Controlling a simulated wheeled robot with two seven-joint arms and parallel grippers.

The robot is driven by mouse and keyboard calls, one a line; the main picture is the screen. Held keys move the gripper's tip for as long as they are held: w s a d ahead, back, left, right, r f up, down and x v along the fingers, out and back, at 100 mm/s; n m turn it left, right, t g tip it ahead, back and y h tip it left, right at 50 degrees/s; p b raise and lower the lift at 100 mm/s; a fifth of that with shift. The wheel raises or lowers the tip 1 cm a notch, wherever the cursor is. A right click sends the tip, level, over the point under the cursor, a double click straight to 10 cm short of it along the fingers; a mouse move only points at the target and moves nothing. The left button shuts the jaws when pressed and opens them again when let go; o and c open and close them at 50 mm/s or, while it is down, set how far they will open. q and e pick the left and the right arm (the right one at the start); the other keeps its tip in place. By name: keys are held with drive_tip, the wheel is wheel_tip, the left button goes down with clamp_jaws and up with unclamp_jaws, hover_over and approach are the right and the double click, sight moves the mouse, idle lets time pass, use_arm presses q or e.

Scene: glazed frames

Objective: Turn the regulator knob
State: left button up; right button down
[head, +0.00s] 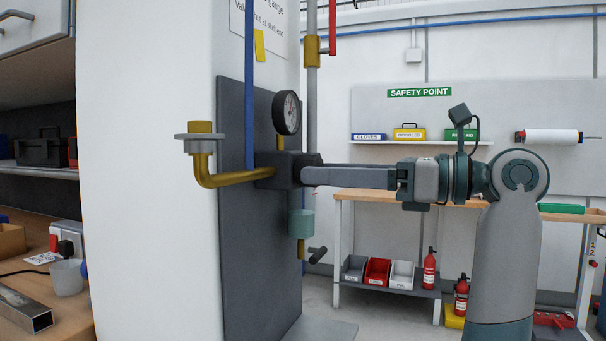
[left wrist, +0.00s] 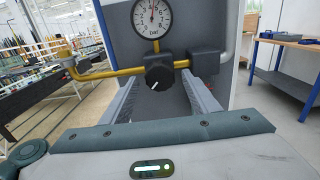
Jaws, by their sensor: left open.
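The regulator (head: 283,172) is a dark block on a grey panel, joined to a brass-coloured pipe. Its dark round knob (left wrist: 159,73) faces the wrist camera and has a white pointer mark; in the head view the near finger partly hides it. A round pressure gauge (head: 287,113) stands above the regulator and also shows in the left wrist view (left wrist: 152,17). My left gripper (head: 312,175) is open, and its fingertips are at the knob. In the left wrist view the knob appears between the two fingers (left wrist: 158,83). Contact cannot be told. My right gripper is not in view.
A blue pipe (head: 249,90) runs down beside the gauge. A greenish bowl (head: 301,223) hangs below the regulator, with a dark handle (head: 317,255) lower down. A bench (head: 365,196) stands behind my arm. A workbench (head: 60,318) is at left.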

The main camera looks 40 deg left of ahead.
use_arm(q)
drive_tip(key=shift+s+a, duration=0.1)
drive_tip(key=shift+a, duration=0.2)
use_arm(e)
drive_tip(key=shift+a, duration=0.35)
use_arm(q)
drive_tip(key=c, duration=1)
drive_tip(key=shift+c, duration=0.2)
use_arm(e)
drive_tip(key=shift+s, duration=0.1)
